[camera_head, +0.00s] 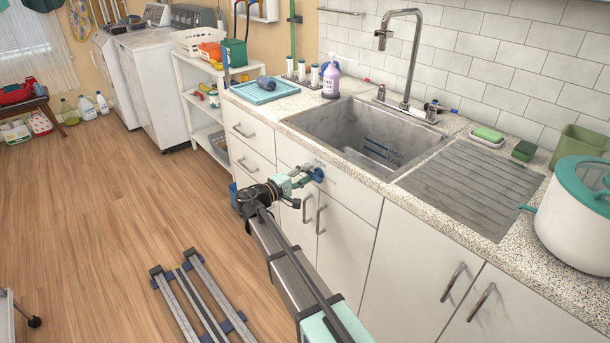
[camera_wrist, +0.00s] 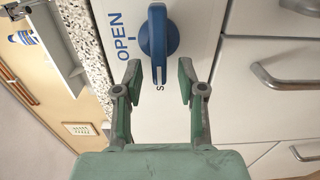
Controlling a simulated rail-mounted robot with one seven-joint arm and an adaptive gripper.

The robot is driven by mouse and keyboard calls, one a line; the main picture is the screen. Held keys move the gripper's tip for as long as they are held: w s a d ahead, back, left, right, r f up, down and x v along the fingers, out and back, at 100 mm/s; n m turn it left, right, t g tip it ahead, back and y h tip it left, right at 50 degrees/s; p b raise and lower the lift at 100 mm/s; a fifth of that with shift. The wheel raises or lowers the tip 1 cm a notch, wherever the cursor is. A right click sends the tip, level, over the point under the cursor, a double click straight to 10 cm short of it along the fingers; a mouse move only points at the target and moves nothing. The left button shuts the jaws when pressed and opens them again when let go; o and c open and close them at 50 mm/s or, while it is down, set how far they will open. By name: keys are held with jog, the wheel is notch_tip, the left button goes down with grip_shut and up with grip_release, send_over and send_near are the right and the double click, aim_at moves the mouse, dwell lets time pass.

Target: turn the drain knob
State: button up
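The drain knob (camera_wrist: 158,40) is a blue round dial with a raised grip bar, mounted on the white panel below the sink. In the wrist view its bar runs up and down the picture, with a white mark at its lower end. "OPEN" is printed to its left; an "S" of another label shows below, the rest hidden. My gripper (camera_wrist: 161,78) is open, one finger on either side of the bar's lower end, with visible gaps. In the head view the knob (camera_head: 318,174) is small and blue, with my gripper (camera_head: 306,177) just left of it.
The sink (camera_head: 365,135) and speckled counter edge (camera_head: 345,172) are above the knob. Cabinet doors and drawers with bar handles (camera_head: 307,207) surround it. In the wrist view, drawer handles (camera_wrist: 285,76) stick out at right. Open wooden floor lies left.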

jog(key=shift+s, duration=0.1)
jog(key=v, duration=1.2)
jog(key=s+d+f+g+y+p, duration=0.1)
jog(key=s+d+f+g+y, duration=0.3)
jog(key=f, duration=0.6)
jog(key=s+d+f+m+g+p, duration=0.1)
jog(key=s+d+f+g, duration=0.1)
jog(key=s+d+f, duration=0.6)
jog(key=s+d+f+g+y+p, duration=0.1)
jog(key=s+d+f+g+y, duration=0.2)
jog(key=f, duration=0.8)
jog(key=s+d+f+m+g+y+p, duration=0.2)
jog(key=s+d+f+g, duration=0.1)
jog(key=s, duration=0.9)
jog(key=s+d+f+m+g+y+p, duration=0.2)
jog(key=s+d, duration=0.4)
jog(key=s, duration=0.7)
jog(key=s+d+f+m+g+y+p, duration=0.2)
jog(key=s+d+g, duration=0.3)
jog(key=s, duration=0.8)
jog(key=shift+f+m+p, duration=0.8)
jog(key=shift+m, duration=0.1)
